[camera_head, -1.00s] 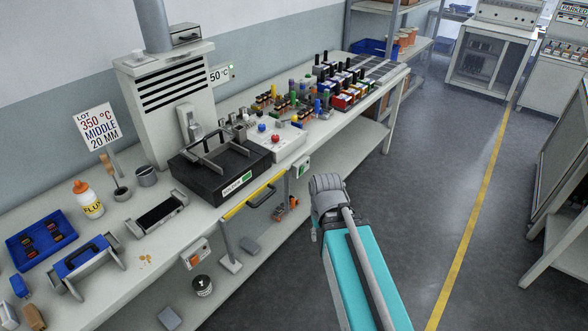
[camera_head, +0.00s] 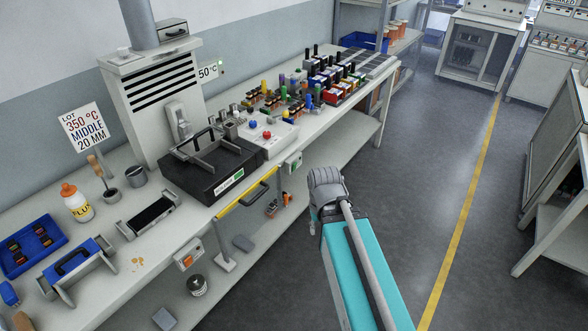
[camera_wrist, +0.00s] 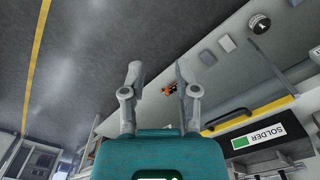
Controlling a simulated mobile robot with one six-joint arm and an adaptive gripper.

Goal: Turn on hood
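The hood (camera_head: 157,92) is a pale grey box with dark slats on the back of the workbench, with a round duct rising from it. A grey upright handle-like part (camera_head: 178,122) stands at its lower front. A small box with an orange part (camera_head: 188,256) is on the bench front; a pale box with a green mark (camera_head: 292,163) is further right. I cannot tell which one works the hood. In the wrist view my gripper (camera_wrist: 157,76) is open and empty, fingers apart. The head view shows my arm over the aisle, clear of the bench, but the fingertips cannot be made out.
A black solder unit (camera_head: 212,168) with a yellow bar (camera_head: 246,200) in front sits before the hood. The floor aisle (camera_head: 430,170) is clear. Another bench (camera_head: 555,190) stands at the right edge.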

